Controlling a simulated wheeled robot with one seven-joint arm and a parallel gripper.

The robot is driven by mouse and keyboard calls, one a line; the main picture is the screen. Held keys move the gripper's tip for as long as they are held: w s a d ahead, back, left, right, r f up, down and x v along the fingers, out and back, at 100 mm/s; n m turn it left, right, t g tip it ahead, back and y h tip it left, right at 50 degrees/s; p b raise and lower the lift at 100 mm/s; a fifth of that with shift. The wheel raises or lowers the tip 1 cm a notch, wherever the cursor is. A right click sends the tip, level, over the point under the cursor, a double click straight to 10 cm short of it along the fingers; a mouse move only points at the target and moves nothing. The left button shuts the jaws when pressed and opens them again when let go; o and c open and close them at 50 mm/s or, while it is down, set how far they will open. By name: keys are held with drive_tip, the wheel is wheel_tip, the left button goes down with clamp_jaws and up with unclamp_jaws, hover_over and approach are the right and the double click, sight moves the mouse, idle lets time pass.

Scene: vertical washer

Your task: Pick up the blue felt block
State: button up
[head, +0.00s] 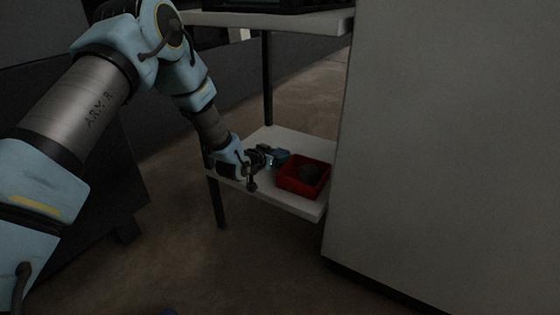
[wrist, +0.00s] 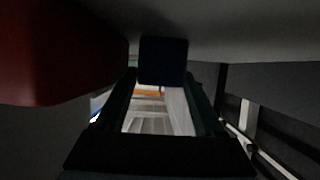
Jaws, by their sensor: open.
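The blue felt block (wrist: 163,58) shows dark navy in the wrist view, against the pale shelf surface. It sits between the two fingertips of my gripper (wrist: 162,82), with a finger on each side. Whether either finger touches it is too dark to tell. In the head view my gripper (head: 268,157) reaches low over the lower shelf, and the block (head: 281,154) shows as a small bluish shape at its tips, partly hidden. My gripper is open.
A red bin (head: 291,187) with a dark brown thing inside stands on the lower shelf (head: 314,212), right beside the block. It fills the upper left of the wrist view (wrist: 60,55). An upper shelf (head: 300,22) is overhead, a shelf post (head: 267,85) behind, and a large grey cabinet (head: 450,140) at right.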

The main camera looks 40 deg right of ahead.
drive_tip(key=shift+c, duration=0.2)
drive_tip(key=c, duration=1)
drive_tip(key=shift+o, duration=0.2)
drive_tip(key=shift+r, duration=0.1)
